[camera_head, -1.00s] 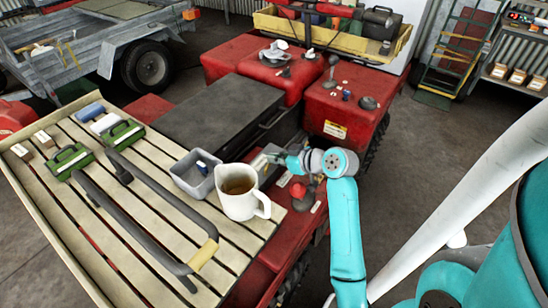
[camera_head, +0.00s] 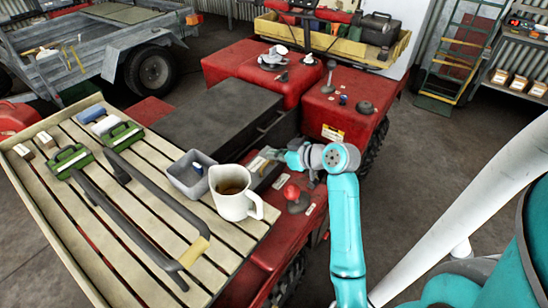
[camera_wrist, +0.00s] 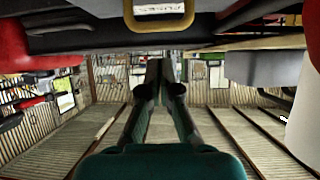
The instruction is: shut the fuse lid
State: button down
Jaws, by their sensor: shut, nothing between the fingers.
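My gripper (camera_head: 270,154) is at the end of the teal arm, low beside the dark seat of the red quad. In the wrist view its dark fingers (camera_wrist: 160,68) are together with nothing between them. A small grey box with a pale top (camera_head: 258,165), possibly the fuse box, lies just below the gripper, between the jug and the arm. The gripper partly covers it, so I cannot tell how its lid stands or whether the fingers touch it. A yellow-rimmed part (camera_wrist: 160,22) shows at the top of the wrist view; I cannot tell what it is.
A white jug (camera_head: 232,198) of brown liquid and a grey tub (camera_head: 190,181) stand on the slatted rack (camera_head: 120,240), close left of the gripper. A red-knobbed lever (camera_head: 292,192) rises just below the arm. The dark seat (camera_head: 215,115) lies behind. Open floor is to the right.

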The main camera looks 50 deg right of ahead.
jog(key=s+f, duration=0.1)
jog(key=s, duration=0.6)
jog(key=shift+s, duration=0.4)
jog(key=shift+d+f, duration=0.1)
